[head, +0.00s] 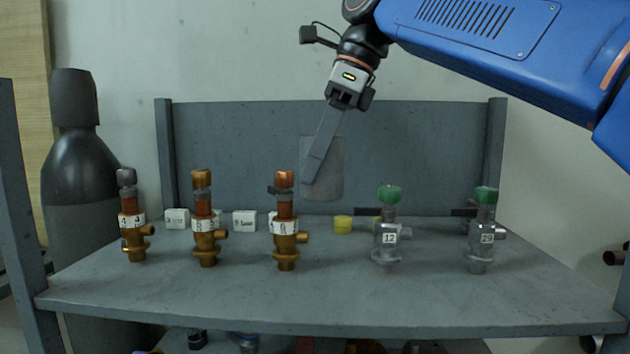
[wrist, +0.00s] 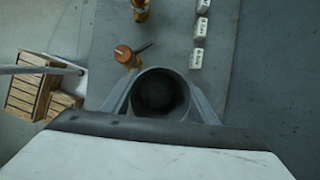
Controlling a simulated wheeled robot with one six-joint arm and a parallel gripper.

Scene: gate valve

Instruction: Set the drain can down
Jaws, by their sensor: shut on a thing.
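The drain can (head: 333,172) is a grey, open-topped cylinder, held upright above the back of the grey bench (head: 330,300) in the head view. My gripper (head: 314,170) is shut on the can, its long fingers on either side of it. In the wrist view I look down into the can (wrist: 160,93), which has a dark inside and looks empty. The can's base appears above the bench top, apart from it. The far finger is mostly hidden by the can in the head view.
Brass valves stand at the left, the nearest to the can (head: 286,230) having an orange cap. Silver valves with green caps (head: 388,235) (head: 485,235) stand at the right. White labelled blocks (head: 245,221) and a yellow piece (head: 342,225) sit at the back. The front middle of the bench is clear.

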